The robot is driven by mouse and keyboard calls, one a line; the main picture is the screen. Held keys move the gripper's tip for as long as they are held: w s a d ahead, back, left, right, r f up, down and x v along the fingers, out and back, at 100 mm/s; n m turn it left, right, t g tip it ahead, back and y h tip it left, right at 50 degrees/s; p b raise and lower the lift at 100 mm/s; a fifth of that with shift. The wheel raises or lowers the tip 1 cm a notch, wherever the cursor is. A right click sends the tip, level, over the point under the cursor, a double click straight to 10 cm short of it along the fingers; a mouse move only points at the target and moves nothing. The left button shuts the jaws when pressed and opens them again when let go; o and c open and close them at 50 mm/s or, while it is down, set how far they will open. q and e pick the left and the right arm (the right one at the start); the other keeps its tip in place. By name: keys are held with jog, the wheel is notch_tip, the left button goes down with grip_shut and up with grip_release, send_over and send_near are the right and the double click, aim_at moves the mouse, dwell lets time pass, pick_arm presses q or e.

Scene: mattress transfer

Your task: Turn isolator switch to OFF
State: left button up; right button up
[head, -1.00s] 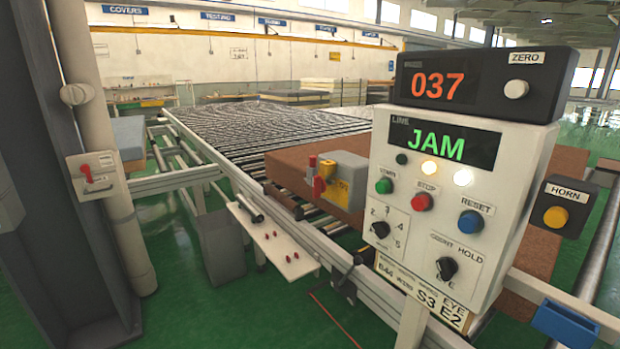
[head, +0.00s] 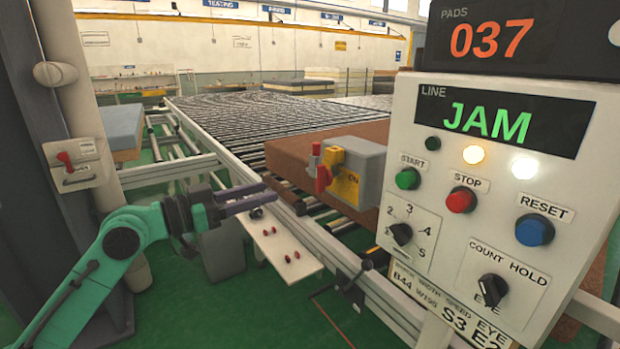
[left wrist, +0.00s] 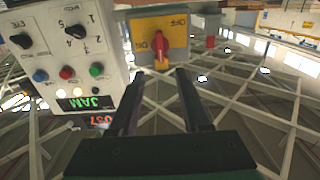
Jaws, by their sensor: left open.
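The isolator switch is a grey box with a yellow plate (head: 345,186) and a red handle (head: 322,178), beside the conveyor. An ON label shows on the plate. In the left wrist view, which is upside down, the yellow plate (left wrist: 174,32) carries ON and OFF marks and the red handle (left wrist: 161,50) stands across it. My left gripper (head: 270,193) is open and empty, left of the switch and apart from it. In the left wrist view its two fingers (left wrist: 159,74) point toward the handle, which shows between and beyond their tips. My right gripper is not in view.
A control panel (head: 470,190) reading JAM stands close on the right, with a PADS display (head: 480,40) above. A white shelf (head: 290,254) with small red pieces lies below my left gripper. A brown pad (head: 290,155) rests on the rollers behind the switch. A post stands at left.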

aim_at(316, 177)
pick_arm(q)
jog(key=p+x, duration=0.4)
jog(key=x, duration=0.8)
jog(key=shift+d, duration=0.1)
grip_shut()
